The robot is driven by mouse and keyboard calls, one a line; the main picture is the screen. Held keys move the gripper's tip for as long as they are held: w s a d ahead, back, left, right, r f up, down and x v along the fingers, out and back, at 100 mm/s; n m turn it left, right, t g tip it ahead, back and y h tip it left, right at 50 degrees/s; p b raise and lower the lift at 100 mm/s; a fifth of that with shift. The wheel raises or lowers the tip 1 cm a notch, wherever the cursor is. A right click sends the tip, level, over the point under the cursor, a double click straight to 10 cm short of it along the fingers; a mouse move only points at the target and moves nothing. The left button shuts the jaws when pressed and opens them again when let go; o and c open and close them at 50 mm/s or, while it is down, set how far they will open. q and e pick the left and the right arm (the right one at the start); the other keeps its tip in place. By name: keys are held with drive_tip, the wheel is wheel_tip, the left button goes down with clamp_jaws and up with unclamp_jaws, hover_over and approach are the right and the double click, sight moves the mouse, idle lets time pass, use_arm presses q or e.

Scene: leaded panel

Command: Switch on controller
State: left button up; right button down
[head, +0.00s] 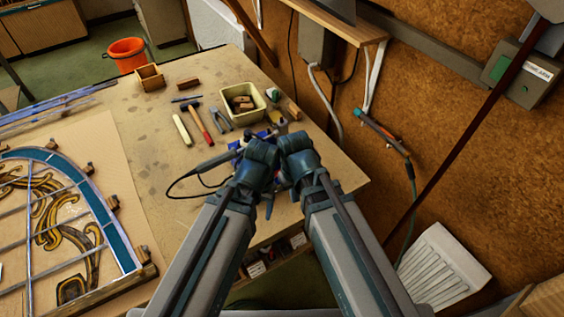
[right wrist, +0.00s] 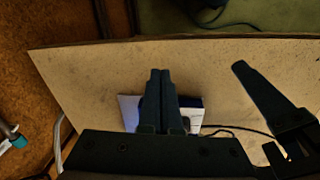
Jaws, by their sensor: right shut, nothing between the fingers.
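The controller, a blue and white box, is mostly hidden under my arms in the head view. In the right wrist view the controller (right wrist: 128,112) shows on both sides of my right gripper's fingers. My right gripper (right wrist: 160,73) is shut and empty, with its fingers over the box; I cannot tell whether they touch it. The switch is hidden. In the head view my right gripper (head: 298,165) is beside my left gripper (head: 258,168), near the bench's front right. The left fingertips are hidden from the head camera, so its opening is unclear.
A dark cable (head: 178,183) loops on the bench (head: 150,115) left of my grippers. A cream tray (head: 224,104), a red-handled hammer (head: 200,124) and pliers (head: 220,118) lie behind. A leaded panel (head: 120,235) lies at left. The cork wall (head: 440,150) is close at right.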

use_arm(q)
wheel_tip(320, 180, up, 8)
drive_tip(key=p, duration=0.6)
drive_tip(key=shift+r+p, duration=0.25)
drive_tip(key=shift+p, duration=0.15)
use_arm(e)
drive_tip(key=w+a+r+n+t+y, duration=0.1)
drive_tip(key=w+a+r+t, duration=0.1)
drive_tip(key=w+r, duration=0.7)
drive_tip(key=w, duration=0.2)
drive_tip(key=shift+w+a+r+t+y, duration=0.2)
drive_tip(key=shift+w+a+t+y, duration=0.1)
drive_tip(key=shift+w+y, duration=0.1)
use_arm(q)
drive_tip(key=shift+f, duration=0.1)
use_arm(e)
drive_tip(key=shift+f, duration=0.1)
